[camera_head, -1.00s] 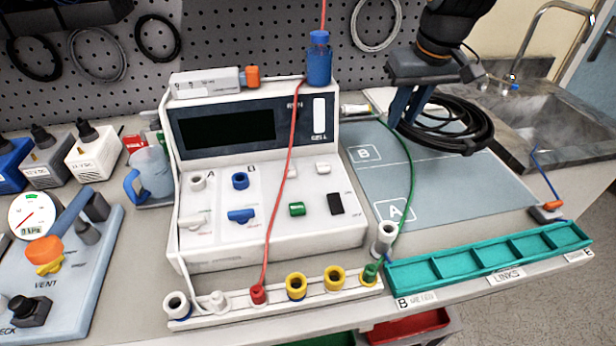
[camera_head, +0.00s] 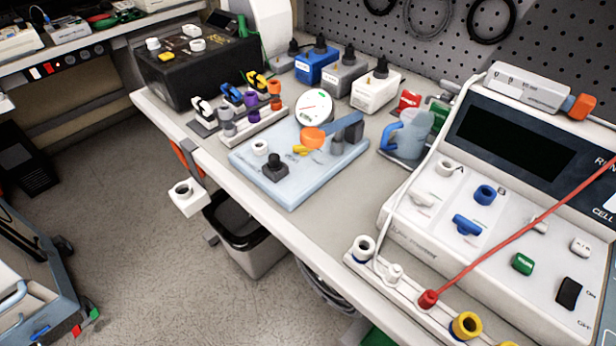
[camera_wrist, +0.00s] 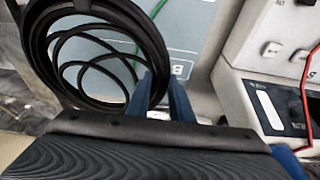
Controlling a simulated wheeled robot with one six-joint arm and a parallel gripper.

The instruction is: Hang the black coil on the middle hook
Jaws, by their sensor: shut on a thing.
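The black coil (camera_wrist: 38,50) fills the upper left of the wrist view, several dark loops hanging loosely together. My gripper (camera_wrist: 160,88), with its blue fingers, is shut on the coil's right side. Neither my gripper nor this coil shows in the head view. No hook can be made out clearly. Along the top of the head view, a grey coil (camera_head: 447,18) and a black coil (camera_head: 512,22) hang on the pegboard (camera_head: 335,25), cut off by the frame edge.
The white pump console (camera_head: 420,215) stands at the right, with a red cable (camera_head: 520,240) across it. A blue jug (camera_head: 405,135), a gauge board (camera_head: 285,185) and several boxed adapters crowd the bench. A bin (camera_head: 240,235) stands below.

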